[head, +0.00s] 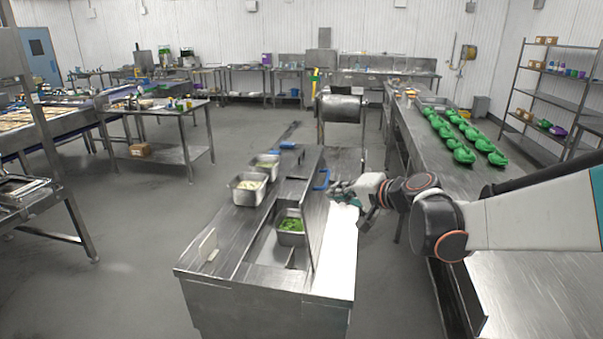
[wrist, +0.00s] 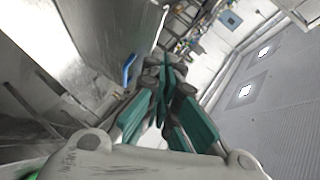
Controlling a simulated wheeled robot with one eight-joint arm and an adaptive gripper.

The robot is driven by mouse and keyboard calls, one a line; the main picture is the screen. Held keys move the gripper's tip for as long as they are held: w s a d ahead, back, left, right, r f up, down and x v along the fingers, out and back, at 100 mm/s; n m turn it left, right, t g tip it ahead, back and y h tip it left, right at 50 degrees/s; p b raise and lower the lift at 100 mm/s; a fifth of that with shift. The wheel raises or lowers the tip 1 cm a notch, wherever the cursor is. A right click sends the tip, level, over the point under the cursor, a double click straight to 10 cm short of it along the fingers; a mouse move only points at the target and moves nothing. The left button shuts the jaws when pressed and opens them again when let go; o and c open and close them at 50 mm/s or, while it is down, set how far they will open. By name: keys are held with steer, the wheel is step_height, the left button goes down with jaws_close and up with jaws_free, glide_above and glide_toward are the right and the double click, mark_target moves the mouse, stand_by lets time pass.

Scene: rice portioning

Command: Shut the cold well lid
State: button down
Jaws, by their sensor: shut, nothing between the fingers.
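The cold well (head: 262,258) is open in the steel counter at the centre of the head view. Its steel lid (head: 316,222) stands raised, about upright, along the well's right side. A blue handle (head: 321,180) shows by the lid's far end. My gripper (head: 342,187) is shut and empty, just right of the lid's far end. In the wrist view my teal fingers (wrist: 164,82) are together, close to a blue handle (wrist: 128,70) with a large steel panel (wrist: 100,35) behind. I cannot tell whether the fingers touch the lid.
A steel pan with green food (head: 291,238) sits in the well. Two pans of pale food (head: 247,199) (head: 265,177) are at the counter's left. A white board (head: 342,250) lies right of the lid.

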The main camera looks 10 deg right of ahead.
mark_target(325, 187)
steer(key=w+d+f+m+t+p, duration=0.3)
steer(key=w+d+f+m, duration=0.1)
steer(key=w+d, duration=0.5)
steer(key=a+b+x, duration=0.1)
steer(key=x, duration=0.3)
steer(key=s+a+b+x, duration=0.1)
steer(key=x, duration=0.4)
steer(key=a+x, duration=0.1)
steer(key=x, duration=0.3)
steer(key=shift+r+b, duration=0.1)
steer(key=shift+b, duration=0.3)
steer(key=shift+w+a, duration=0.2)
steer(key=shift+a, duration=0.05)
steer(key=shift+a, duration=0.15)
